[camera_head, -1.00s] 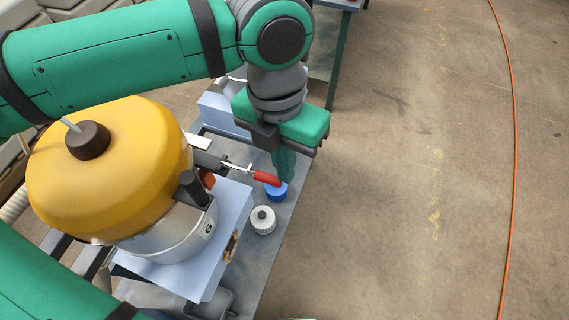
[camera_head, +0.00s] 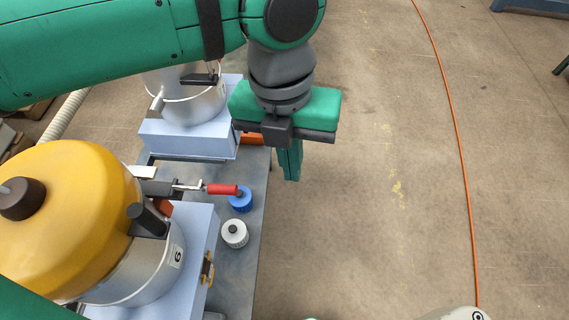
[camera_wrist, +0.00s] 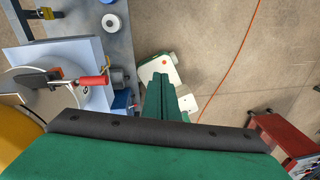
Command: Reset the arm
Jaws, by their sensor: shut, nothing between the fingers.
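My gripper (camera_head: 290,160) is shut and empty in the head view. It hangs over the floor just right of the table's edge, apart from the blue and white caps. In the wrist view my gripper (camera_wrist: 158,88) shows as closed green fingers pointing down past the table edge. Behind them in that view, a white and green body (camera_wrist: 160,68), possibly my base, is partly hidden.
The table (camera_head: 236,275) holds a yellow-domed machine (camera_head: 75,215) with a red-handled clamp (camera_head: 222,189), a blue cap (camera_head: 241,200) and a white cap (camera_head: 234,233). A second machine (camera_head: 192,100) stands behind. An orange cable (camera_head: 455,130) crosses the open floor at right.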

